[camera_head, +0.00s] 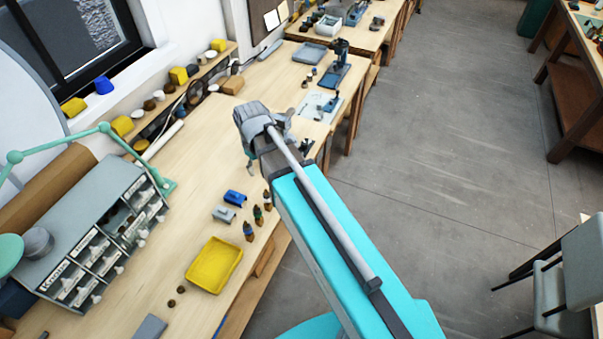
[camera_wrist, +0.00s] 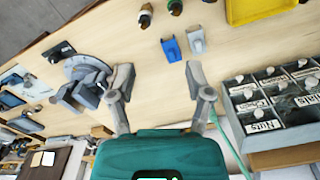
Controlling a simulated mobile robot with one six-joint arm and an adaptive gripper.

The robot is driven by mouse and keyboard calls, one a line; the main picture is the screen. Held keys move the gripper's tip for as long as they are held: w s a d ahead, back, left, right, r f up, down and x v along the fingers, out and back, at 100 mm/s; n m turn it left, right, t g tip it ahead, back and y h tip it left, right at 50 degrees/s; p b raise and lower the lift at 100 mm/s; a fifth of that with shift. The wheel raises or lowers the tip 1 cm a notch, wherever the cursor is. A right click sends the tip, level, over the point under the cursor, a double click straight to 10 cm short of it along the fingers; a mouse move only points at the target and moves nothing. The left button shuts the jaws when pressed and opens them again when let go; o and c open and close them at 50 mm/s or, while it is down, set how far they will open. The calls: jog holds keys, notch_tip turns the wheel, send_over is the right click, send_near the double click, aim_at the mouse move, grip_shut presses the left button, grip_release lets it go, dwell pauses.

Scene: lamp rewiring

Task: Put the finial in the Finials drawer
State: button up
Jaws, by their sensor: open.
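My gripper (camera_wrist: 160,76) is open, with nothing between its two grey fingers, above the pale wooden bench; in the head view my arm partly hides it. The grey drawer cabinet (camera_head: 103,197) stands at the left of the bench, with labelled small drawers and white knobs. Part of its front shows at the right of the wrist view (camera_wrist: 262,138), where one label seems to read Nuts. I cannot read a Finials label. Two small dark brown pieces (camera_head: 171,303) (camera_head: 181,289) lie on the bench near the yellow tray. I cannot tell whether either is the finial.
The yellow tray (camera_head: 214,265) lies at the bench's front. A blue block (camera_head: 235,198), a grey block (camera_head: 223,214) and small bottles (camera_head: 249,231) stand beyond it. A green jointed lamp (camera_head: 105,128) reaches over the cabinet. The bench middle has bare wood.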

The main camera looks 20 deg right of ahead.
jog(key=s+d+m, duration=0.6)
jog(key=d, duration=0.5)
jog(key=shift+s, duration=0.25)
